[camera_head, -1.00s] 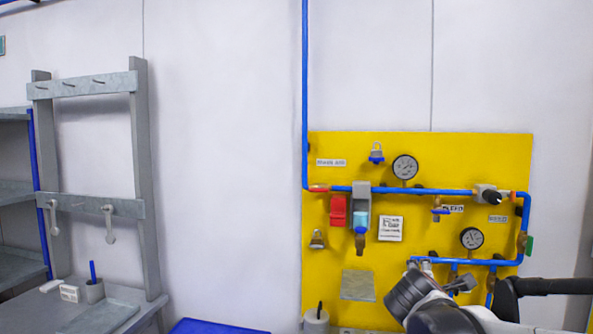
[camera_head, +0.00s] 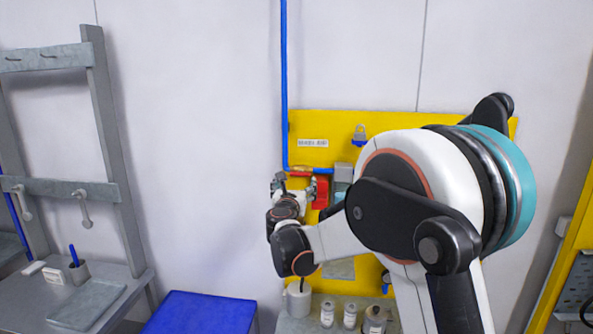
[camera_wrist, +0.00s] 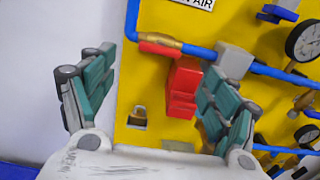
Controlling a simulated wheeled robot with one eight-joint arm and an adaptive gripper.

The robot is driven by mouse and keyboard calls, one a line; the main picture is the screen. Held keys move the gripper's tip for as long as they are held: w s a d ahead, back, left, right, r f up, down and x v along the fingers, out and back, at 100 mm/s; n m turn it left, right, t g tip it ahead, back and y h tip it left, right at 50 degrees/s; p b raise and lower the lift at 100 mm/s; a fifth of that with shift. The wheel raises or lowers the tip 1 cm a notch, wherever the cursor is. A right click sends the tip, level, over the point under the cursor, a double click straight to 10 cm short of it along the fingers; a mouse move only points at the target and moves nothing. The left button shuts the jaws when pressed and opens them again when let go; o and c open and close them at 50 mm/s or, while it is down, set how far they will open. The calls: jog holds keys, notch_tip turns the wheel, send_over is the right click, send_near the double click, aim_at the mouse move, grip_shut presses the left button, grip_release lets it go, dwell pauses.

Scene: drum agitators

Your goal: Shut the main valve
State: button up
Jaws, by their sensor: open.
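The main valve (camera_wrist: 172,43) is a brass body with a red lever on the blue pipe, high on the left of the yellow panel (camera_wrist: 125,75). Its lever (camera_wrist: 157,49) lies along the pipe in the wrist view. The valve shows small in the head view (camera_head: 299,169), just above my fingers. My gripper (camera_wrist: 158,68) is open and empty, with one teal-padded finger on each side of the lever in the picture. In the head view my gripper (camera_head: 296,183) is in front of the panel's left part. I cannot tell whether it touches the lever.
A red box (camera_wrist: 183,87) and a grey block (camera_wrist: 234,62) sit right of the valve. A padlock (camera_wrist: 138,118) hangs below. A gauge (camera_wrist: 304,40) is at the right. My arm hides much of the panel in the head view. A blue-topped surface (camera_head: 203,312) stands lower left.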

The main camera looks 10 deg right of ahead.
aim_at(300, 174)
jog(key=p+x, duration=0.1)
jog(key=x, duration=1.1)
jog(key=shift+f+p, duration=0.1)
jog(key=shift+p, duration=0.2)
jog(key=shift+c, duration=0.6)
jog(key=c, duration=1)
